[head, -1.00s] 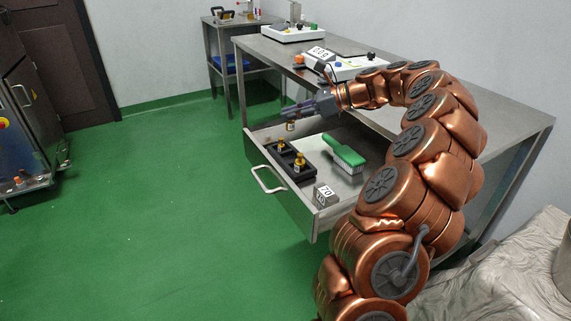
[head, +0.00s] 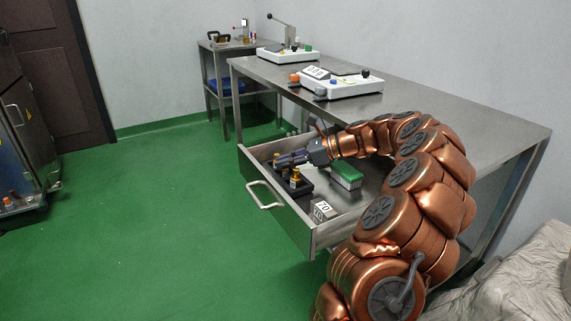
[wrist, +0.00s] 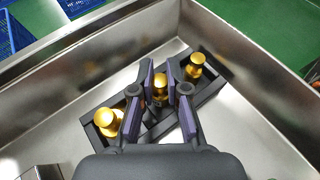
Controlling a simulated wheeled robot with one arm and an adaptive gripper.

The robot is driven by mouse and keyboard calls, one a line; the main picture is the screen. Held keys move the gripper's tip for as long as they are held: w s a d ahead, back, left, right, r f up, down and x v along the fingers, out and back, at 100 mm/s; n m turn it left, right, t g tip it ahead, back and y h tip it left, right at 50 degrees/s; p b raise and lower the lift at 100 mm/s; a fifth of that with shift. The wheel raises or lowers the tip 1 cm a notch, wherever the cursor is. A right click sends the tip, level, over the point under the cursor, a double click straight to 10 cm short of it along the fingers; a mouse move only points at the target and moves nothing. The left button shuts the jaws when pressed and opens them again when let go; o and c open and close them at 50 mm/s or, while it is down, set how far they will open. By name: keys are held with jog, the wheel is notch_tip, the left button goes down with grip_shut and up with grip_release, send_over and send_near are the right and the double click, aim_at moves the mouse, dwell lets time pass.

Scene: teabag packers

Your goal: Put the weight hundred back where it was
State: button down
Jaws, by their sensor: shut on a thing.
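My gripper (head: 284,160) is low inside the open drawer, over the black weight holder (head: 303,189). In the wrist view its finger pads (wrist: 159,88) are closed around a brass weight (wrist: 158,80) at the middle of the holder (wrist: 212,88). I cannot tell whether this weight's base rests in its slot. Another brass weight (wrist: 107,122) stands at the holder's left end and one (wrist: 195,66) at its right end. In the head view one brass weight (head: 295,177) shows in the near end; the fingers partly hide the others.
The steel drawer (head: 278,212) is pulled out under the steel table (head: 440,120). A green-topped block (head: 347,173) and a small block marked 20 (head: 322,210) lie in it, right of the holder. A white device (head: 342,88) stands on the table.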

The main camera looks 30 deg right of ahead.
jog(key=c, duration=1.2)
grip_release()
jog(key=shift+p+v, duration=1.6)
jog(key=shift+v, duration=4.45)
